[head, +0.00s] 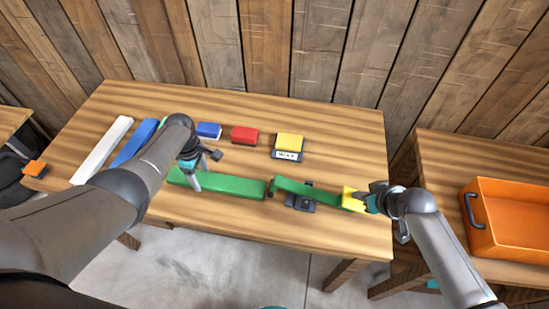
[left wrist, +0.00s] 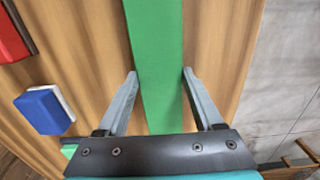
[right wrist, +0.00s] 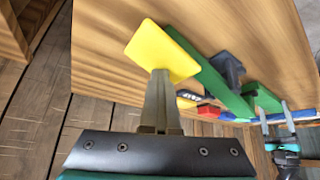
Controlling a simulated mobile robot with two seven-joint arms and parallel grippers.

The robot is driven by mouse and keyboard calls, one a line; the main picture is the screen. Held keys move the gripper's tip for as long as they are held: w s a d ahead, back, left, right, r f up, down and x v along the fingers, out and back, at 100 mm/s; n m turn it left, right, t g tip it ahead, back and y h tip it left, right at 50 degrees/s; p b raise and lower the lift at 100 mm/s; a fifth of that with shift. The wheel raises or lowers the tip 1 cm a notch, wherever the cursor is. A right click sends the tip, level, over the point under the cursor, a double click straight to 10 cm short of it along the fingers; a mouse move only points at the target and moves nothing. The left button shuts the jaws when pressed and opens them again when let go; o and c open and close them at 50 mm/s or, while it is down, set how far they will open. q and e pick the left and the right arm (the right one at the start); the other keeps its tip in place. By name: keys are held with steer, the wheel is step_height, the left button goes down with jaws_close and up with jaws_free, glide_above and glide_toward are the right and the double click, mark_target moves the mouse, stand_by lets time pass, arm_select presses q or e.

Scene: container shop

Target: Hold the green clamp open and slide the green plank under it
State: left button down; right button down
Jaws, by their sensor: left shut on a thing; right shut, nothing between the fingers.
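The green plank (head: 230,186) lies along the front of the table. My left gripper (head: 193,180) is shut across it, one finger on each long side, as the left wrist view (left wrist: 160,75) shows. The green clamp (head: 305,189) has a green lever on a dark base (head: 300,203) and a yellow pad (head: 350,199) at its right end. My right gripper (right wrist: 160,75) is shut and empty, its fingertips at the yellow pad (right wrist: 162,48). The lever slopes down toward the pad. The plank's right end is close to the lever's left end; I cannot tell whether it is under it.
Behind the plank stand a blue block (head: 208,130), a red block (head: 245,135) and a yellow-topped block (head: 289,141). A white plank (head: 102,150) and a blue plank (head: 133,143) lie at the left. An orange crate (head: 510,240) stands on the right table.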

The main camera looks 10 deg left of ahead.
mark_target(222, 182)
arm_select(q)
steer(key=shift+d, duration=0.15)
arm_select(e)
steer(key=shift+s+a, duration=0.2)
steer(key=shift+a, duration=0.25)
arm_select(q)
steer(key=shift+d, duration=3.1)
arm_select(e)
steer(key=shift+f, duration=0.1)
arm_select(q)
steer(key=shift+d+f, duration=0.1)
steer(key=shift+f, duration=0.2)
arm_select(e)
steer(key=shift+w+d+r, duration=0.15)
steer(key=shift+r, duration=2.5)
steer(key=shift+d+r, duration=0.1)
steer(key=shift+r, duration=1.9)
arm_select(q)
jaws_free()
